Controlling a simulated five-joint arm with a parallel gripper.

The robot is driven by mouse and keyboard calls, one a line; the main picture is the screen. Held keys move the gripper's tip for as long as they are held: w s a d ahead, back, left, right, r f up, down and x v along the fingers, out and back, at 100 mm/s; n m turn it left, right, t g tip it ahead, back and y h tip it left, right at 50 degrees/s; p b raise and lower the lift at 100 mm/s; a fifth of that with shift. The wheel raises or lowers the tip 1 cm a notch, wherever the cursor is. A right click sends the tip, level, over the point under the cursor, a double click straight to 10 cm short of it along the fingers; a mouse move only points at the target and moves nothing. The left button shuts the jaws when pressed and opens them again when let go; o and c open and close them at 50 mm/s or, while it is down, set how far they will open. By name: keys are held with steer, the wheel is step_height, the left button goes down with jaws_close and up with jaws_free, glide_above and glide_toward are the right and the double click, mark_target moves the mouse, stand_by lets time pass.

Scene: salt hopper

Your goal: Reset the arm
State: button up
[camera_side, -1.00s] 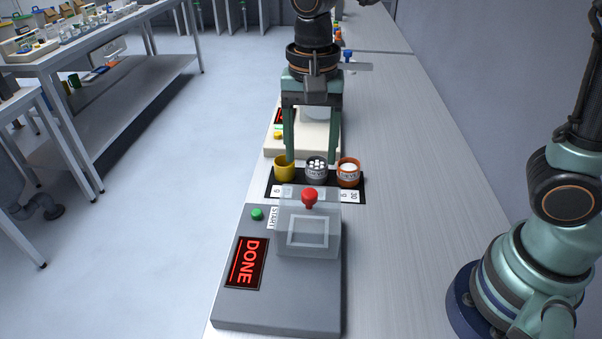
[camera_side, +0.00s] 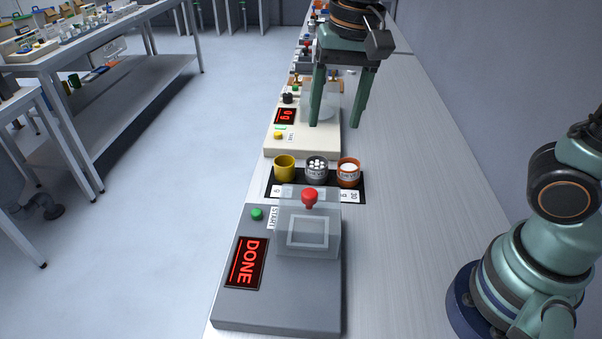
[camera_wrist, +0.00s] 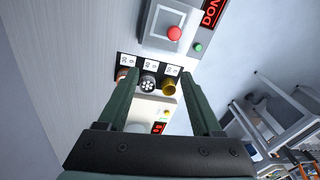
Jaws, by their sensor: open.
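My gripper (camera_side: 333,124) is open and empty, raised above the cream scale (camera_side: 300,141) in the side view. Its two green fingers also show wide apart in the wrist view (camera_wrist: 160,88). The scale has a red display and a clear vessel, partly hidden behind the fingers. A black tray (camera_side: 272,193) in front of it holds a yellow cup (camera_side: 284,169), a grey cup with white pieces (camera_side: 317,171) and an orange cup with white contents (camera_side: 348,173). The grey machine (camera_side: 280,308) nearest the camera shows a red DONE display (camera_side: 247,263).
The machine has a clear lid with a red knob (camera_side: 310,198) and a green start button (camera_side: 257,214). More small items stand at the far end of the bench. The bench is clear to the right of the scale. A second table (camera_side: 110,52) stands at the left.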

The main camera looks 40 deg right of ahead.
steer(key=s+d+f+n+t, duration=0.1)
steer(key=s+d+n+t, duration=0.3)
steer(key=d, duration=0.6)
steer(key=n, duration=0.2)
steer(key=shift+s+d+n, duration=0.15)
steer(key=shift+n, duration=0.25)
steer(key=shift+f, duration=0.1)
